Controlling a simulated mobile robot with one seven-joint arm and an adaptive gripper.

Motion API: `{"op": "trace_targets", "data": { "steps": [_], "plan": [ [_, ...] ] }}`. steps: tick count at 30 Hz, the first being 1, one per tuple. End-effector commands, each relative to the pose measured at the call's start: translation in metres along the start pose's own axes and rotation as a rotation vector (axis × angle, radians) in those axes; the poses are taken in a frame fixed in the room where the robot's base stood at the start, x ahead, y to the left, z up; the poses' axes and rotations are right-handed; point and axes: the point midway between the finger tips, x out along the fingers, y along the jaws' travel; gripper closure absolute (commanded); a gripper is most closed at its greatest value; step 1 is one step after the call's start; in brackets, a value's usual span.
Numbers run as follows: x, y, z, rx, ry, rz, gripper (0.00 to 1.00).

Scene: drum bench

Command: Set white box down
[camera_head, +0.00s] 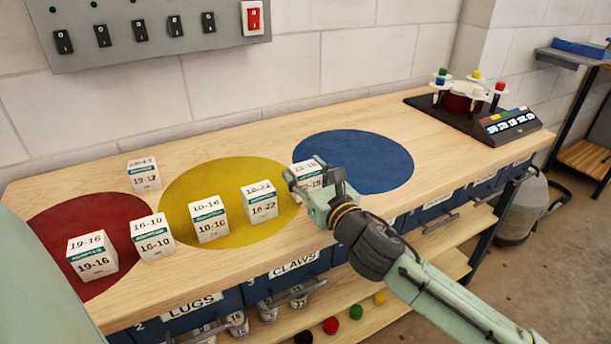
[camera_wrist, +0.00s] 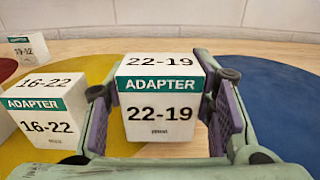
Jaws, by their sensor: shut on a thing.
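My gripper (camera_head: 318,186) is shut on a white box (camera_head: 306,166) with a green band, marked ADAPTER 22-19. In the wrist view the box (camera_wrist: 160,104) is upright between the two fingers (camera_wrist: 162,96), with its label facing the camera. It is between the yellow disc (camera_head: 183,185) and the blue disc (camera_head: 365,158), at or just above the bench top (camera_head: 255,138). My gripper hides its lower part in the head view, so I cannot tell if it touches the wood.
A similar box marked 16-22 (camera_head: 261,203) stands close on the left. Boxes 10-16 (camera_head: 209,220), 16-10 (camera_head: 152,237) and 19-16 (camera_head: 92,256) continue the row; another (camera_head: 144,174) stands behind. The blue disc is clear. A black device (camera_head: 480,108) stands at the far right.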

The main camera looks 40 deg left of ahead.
Motion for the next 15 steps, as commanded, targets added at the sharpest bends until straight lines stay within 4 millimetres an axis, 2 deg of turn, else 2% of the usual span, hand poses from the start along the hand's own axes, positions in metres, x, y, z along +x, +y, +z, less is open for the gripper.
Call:
{"op": "trace_targets", "data": {
  "steps": [6,15],
  "plan": [
    [-0.001,0.000,-0.014,-0.001,-0.002,-0.001,0.81],
    [0.000,0.000,-0.017,-0.002,-0.002,0.000,0.81]
  ]
}}
